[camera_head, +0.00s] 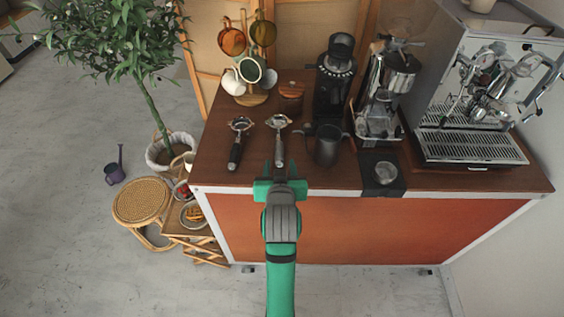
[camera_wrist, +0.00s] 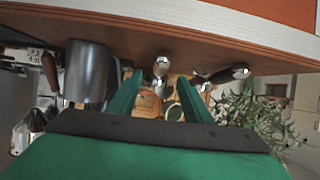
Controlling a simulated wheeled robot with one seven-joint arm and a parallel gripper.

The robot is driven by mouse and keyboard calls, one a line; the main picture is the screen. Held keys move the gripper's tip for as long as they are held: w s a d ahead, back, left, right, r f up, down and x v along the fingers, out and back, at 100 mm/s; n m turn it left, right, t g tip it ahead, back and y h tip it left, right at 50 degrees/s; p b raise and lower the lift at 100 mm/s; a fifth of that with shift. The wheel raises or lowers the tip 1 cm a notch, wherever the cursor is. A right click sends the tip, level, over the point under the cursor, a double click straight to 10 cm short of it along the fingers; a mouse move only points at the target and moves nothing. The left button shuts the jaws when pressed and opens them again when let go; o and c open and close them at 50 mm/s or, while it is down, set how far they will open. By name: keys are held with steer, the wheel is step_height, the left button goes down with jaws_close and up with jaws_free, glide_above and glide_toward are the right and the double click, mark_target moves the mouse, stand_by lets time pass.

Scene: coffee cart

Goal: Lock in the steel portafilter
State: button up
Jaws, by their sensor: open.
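The steel portafilter (camera_head: 279,142) lies on the brown counter, its basket end away from me and its bare metal handle toward the front edge. My gripper (camera_head: 280,168) is open at the front edge of the counter, in line with that handle. In the wrist view the steel handle end (camera_wrist: 161,65) shows between my two green fingers (camera_wrist: 158,80), not gripped. A second portafilter with a dark handle (camera_head: 236,152) lies to its left; it also shows in the wrist view (camera_wrist: 228,75). The espresso machine (camera_head: 480,90) stands at the right end, above its slotted drip tray.
A dark jug (camera_head: 327,146) stands close to the right of the steel portafilter. Behind are a black grinder (camera_head: 334,85), a second grinder (camera_head: 385,95), a wooden-lidded jar (camera_head: 291,95) and a mug stand (camera_head: 251,97).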

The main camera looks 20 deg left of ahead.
mark_target(279, 156)
steer(key=shift+w, duration=0.35)
steer(key=x, duration=0.5)
steer(key=shift+a+f, duration=0.2)
steer(key=shift+a, duration=0.1)
steer(key=shift+x, duration=1.15)
jaws_close()
stand_by(0.6)
steer(key=shift+r, duration=2.6)
